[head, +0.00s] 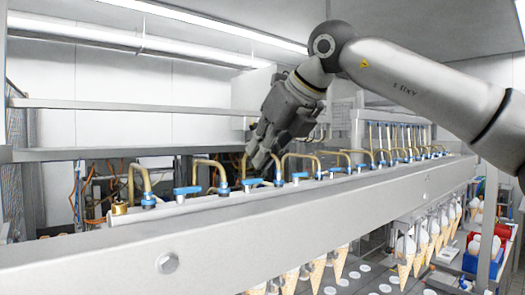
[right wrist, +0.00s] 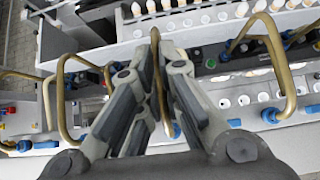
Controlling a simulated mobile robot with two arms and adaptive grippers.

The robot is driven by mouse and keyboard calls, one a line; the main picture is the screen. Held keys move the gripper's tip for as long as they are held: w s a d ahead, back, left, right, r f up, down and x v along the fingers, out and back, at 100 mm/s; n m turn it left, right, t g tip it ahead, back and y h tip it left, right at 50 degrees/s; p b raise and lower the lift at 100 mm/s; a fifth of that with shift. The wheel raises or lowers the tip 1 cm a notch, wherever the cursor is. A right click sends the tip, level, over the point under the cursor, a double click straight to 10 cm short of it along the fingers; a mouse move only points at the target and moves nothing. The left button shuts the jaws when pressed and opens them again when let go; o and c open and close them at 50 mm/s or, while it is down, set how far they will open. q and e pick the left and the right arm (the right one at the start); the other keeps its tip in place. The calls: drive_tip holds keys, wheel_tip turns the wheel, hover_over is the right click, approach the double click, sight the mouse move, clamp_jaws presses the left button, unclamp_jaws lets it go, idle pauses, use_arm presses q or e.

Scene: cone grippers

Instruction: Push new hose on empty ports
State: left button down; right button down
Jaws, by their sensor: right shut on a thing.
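My right gripper (head: 262,160) comes in from the upper right and reaches down to the row of ports on the long grey beam. In the right wrist view, its fingers (right wrist: 166,52) are shut on a thin brass-coloured hose (right wrist: 159,88), with a blue fitting close to its lower end. Whether the hose is seated there I cannot tell. Other bent brass hoses stand along the beam, one at the left (head: 131,180). Blue ports and valves (head: 187,190) line the beam top. A brass fitting (head: 119,208) at the left end shows no hose on it. My left gripper is not in view.
The long grey beam (head: 230,245) crosses the front. Ice cream cones (head: 405,255) hang below it at the right. Neighbouring hoses stand close on both sides of my right gripper (right wrist: 62,95). A grey shelf rail (head: 130,104) runs behind. Red and blue bins (head: 483,262) are at lower right.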

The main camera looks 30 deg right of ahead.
drive_tip(key=shift+f+b, duration=0.35)
drive_tip(key=shift+f, duration=0.1)
idle(0.3)
drive_tip(key=c, duration=1.5)
unclamp_jaws()
drive_tip(key=shift+c, duration=0.2)
drive_tip(key=o, duration=0.3)
drive_tip(key=shift+r, duration=0.1)
